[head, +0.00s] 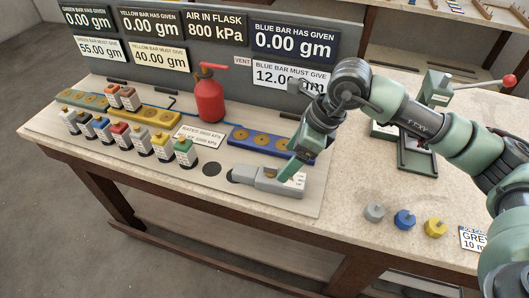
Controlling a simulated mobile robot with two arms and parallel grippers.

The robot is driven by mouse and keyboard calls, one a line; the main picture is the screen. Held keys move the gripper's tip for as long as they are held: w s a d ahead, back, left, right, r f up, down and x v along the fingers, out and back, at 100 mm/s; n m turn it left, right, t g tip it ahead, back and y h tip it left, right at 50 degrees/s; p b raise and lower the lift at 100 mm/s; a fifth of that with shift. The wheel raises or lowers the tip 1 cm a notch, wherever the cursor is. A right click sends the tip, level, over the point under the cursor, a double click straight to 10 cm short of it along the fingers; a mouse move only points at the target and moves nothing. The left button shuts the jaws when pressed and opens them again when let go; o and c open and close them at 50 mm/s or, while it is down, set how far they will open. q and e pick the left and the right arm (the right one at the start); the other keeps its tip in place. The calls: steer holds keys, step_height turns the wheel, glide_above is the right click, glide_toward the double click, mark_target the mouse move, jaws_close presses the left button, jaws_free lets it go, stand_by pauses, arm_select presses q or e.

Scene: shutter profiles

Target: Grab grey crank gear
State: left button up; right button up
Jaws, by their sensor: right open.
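The grey crank gear (375,212) appears to be the small grey knobbed piece on the bench at the right. It stands upright left of a similar blue piece (404,220) and a yellow piece (435,228). My right gripper (243,176) is open over the front right of the pale board, well left of the grey gear and apart from it. My left gripper is not in view.
A red flask (210,95) and a blue holed bar (270,141) stand on the board. Several coloured blocks fill its left side. A dark green device with a red lever (492,82) is at the back right. A card (473,240) lies right of the gears.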

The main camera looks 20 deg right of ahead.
mark_target(276, 167)
steer(key=shift+w, duration=0.15)
steer(key=shift+s+a+f+p, duration=0.3)
steer(key=shift+s+a+f, duration=0.15)
steer(key=shift+s, duration=0.2)
steer(key=shift+a+f, duration=0.2)
steer(key=shift+f, duration=0.05)
steer(key=w+a+f+p, duration=0.2)
steer(key=f, duration=0.1)
steer(key=shift+w+f, duration=0.15)
steer(key=shift+w, duration=0.05)
steer(key=shift+a+f, duration=0.2)
steer(key=shift+f, duration=0.3)
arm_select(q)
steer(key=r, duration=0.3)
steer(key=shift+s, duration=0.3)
arm_select(e)
steer(key=shift+r, duration=0.1)
jaws_close()
